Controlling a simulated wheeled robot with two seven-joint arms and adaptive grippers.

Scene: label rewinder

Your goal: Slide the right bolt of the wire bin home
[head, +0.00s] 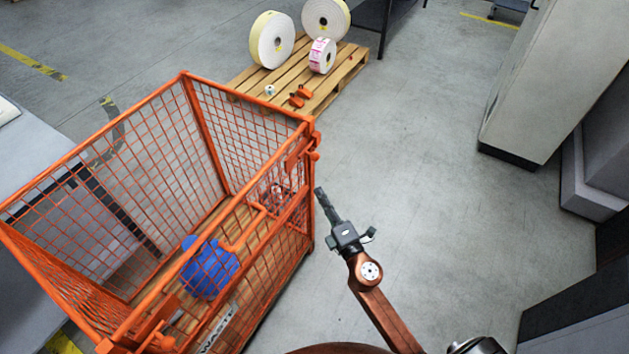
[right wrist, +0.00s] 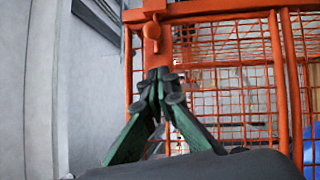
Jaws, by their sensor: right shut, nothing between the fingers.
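The orange wire bin (head: 203,82) stands at the left of the head view, and its mesh front fills much of the right wrist view (right wrist: 235,105). Its right bolt (head: 314,155) is a small orange knob at the bin's right corner post, and the bolt handle shows in the right wrist view (right wrist: 152,31), hanging down. My right gripper (head: 320,191) is shut and empty, just below and beside that corner. In the right wrist view its fingertips (right wrist: 160,80) are below the bolt handle, apart from it in the picture. My left gripper is not in view.
A blue bundle (head: 208,268) lies inside the bin. A pallet (head: 335,90) behind it carries label rolls (head: 270,40) and small orange pieces (head: 300,96). A pale cabinet (head: 545,80) stands at right. The floor (head: 440,190) between is clear.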

